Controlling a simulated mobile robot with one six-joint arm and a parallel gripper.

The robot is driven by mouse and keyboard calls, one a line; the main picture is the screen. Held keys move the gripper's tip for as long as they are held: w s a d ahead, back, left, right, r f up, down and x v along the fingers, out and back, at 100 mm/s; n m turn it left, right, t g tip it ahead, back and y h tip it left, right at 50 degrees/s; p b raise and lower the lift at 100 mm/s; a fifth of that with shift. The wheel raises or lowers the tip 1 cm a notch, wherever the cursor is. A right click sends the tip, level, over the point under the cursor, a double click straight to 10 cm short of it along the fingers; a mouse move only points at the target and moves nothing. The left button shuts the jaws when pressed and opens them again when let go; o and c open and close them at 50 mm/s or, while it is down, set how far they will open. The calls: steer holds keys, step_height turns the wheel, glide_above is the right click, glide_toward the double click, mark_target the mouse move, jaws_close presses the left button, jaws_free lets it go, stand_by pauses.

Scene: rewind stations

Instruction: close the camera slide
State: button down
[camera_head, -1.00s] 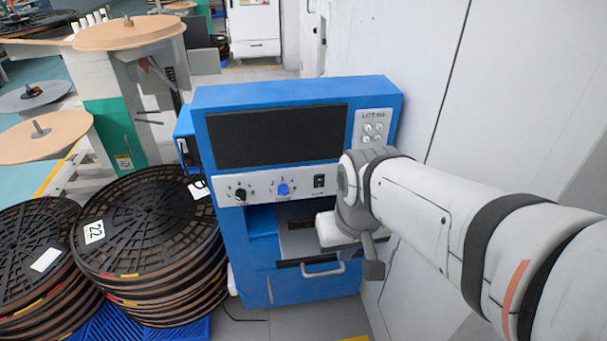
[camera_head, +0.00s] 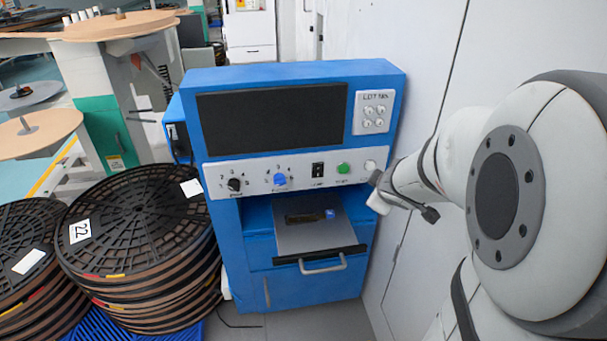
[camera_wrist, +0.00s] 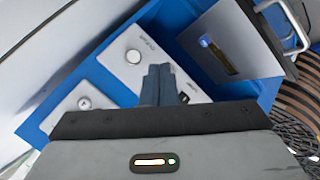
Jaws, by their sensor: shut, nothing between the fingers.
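The camera slide (camera_head: 312,237) is a grey plate drawn out of the opening in the blue machine's front. It has a black front edge and a light handle (camera_head: 323,267). A dark brown strip (camera_head: 303,217) and a small blue part (camera_head: 330,214) lie on it. The slide shows at the upper right of the wrist view (camera_wrist: 225,30), tilted, with its handle (camera_wrist: 288,22). My gripper (camera_head: 376,180) is shut and empty, right of and above the slide, near the control panel's right end. Its closed fingers (camera_wrist: 160,72) appear over the panel in the wrist view.
The blue machine has a dark screen (camera_head: 272,120) and a white panel with knobs, a switch and a green button (camera_head: 343,169). Stacked black reels (camera_head: 140,225) stand at left. A white wall (camera_head: 425,75) is close on the right. Floor shows before the machine.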

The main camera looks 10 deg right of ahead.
step_height(320, 180, down, 8)
steer(key=w+n+y+b, duration=0.1)
steer(key=n+y+b, duration=0.2)
steer(key=n, duration=0.1)
steer(key=n+g+y+b, duration=0.2)
steer(key=n+g+y, duration=0.1)
steer(key=n+y, duration=0.1)
glide_toward(343, 254)
step_height(343, 254, up, 3)
steer(key=s, duration=0.2)
steer(key=b+x, duration=0.2)
steer(key=x, duration=0.3)
steer(key=a+b+x, duration=0.1)
steer(key=b+x, duration=0.2)
steer(key=x, duration=0.1)
steer(key=shift+a+f, duration=0.15)
steer(key=shift+f, duration=0.05)
steer(key=shift+a, duration=0.1)
